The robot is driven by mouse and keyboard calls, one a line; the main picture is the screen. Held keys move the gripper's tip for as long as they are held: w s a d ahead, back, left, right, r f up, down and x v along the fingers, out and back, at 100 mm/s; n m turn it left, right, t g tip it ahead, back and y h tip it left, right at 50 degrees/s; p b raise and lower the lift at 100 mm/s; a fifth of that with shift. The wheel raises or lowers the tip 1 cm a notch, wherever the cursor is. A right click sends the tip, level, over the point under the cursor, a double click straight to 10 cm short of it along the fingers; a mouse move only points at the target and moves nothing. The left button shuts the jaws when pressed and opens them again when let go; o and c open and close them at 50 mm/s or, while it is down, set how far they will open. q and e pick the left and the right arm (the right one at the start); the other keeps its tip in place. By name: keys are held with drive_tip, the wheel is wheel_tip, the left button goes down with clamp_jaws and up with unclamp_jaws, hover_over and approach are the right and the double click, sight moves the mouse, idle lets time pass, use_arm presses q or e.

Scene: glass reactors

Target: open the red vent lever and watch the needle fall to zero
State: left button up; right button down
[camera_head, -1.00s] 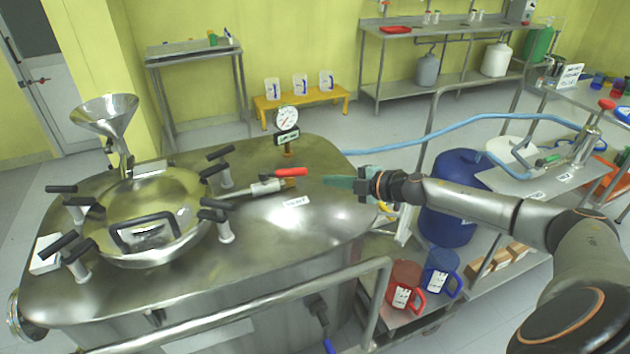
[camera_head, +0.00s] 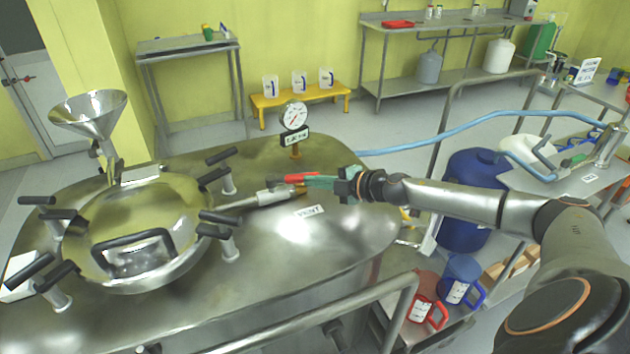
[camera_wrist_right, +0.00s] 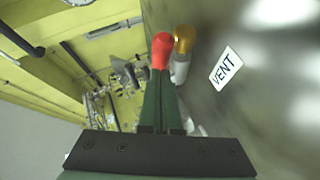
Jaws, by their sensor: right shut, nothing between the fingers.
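The red vent lever (camera_head: 292,177) lies over the metal vent valve (camera_head: 272,196) on the steel reactor lid (camera_head: 270,240). It lies roughly along the valve's pipe. My right gripper (camera_head: 316,182) has green fingers, shut and empty, with the tips at the lever's right end. In the right wrist view the lever's red end (camera_wrist_right: 162,46) shows just beyond the fingertips (camera_wrist_right: 159,75); whether they touch is unclear. The round white pressure gauge (camera_head: 293,115) stands behind the valve; its needle is too small to read exactly. My left gripper is not in view.
A VENT label (camera_head: 308,211) is on the lid in front of the valve. A manway (camera_head: 135,225) with black-handled clamps and a steel funnel (camera_head: 90,112) occupy the left. A handrail (camera_head: 330,320) crosses the front. A blue hose (camera_head: 450,137) runs right from behind the lid.

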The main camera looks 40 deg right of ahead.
drive_tip(key=shift+w+d, duration=0.1)
idle(0.4)
drive_tip(key=shift+w+d+r+p, duration=0.15)
drive_tip(key=shift+w+d+p, duration=0.25)
drive_tip(key=shift+p, duration=0.15)
drive_tip(key=shift+w+d+p, duration=0.35)
drive_tip(key=shift+w+p, duration=0.05)
drive_tip(key=shift+w, duration=0.1)
drive_tip(key=shift+w+d, duration=0.1)
drive_tip(key=shift+f, duration=0.2)
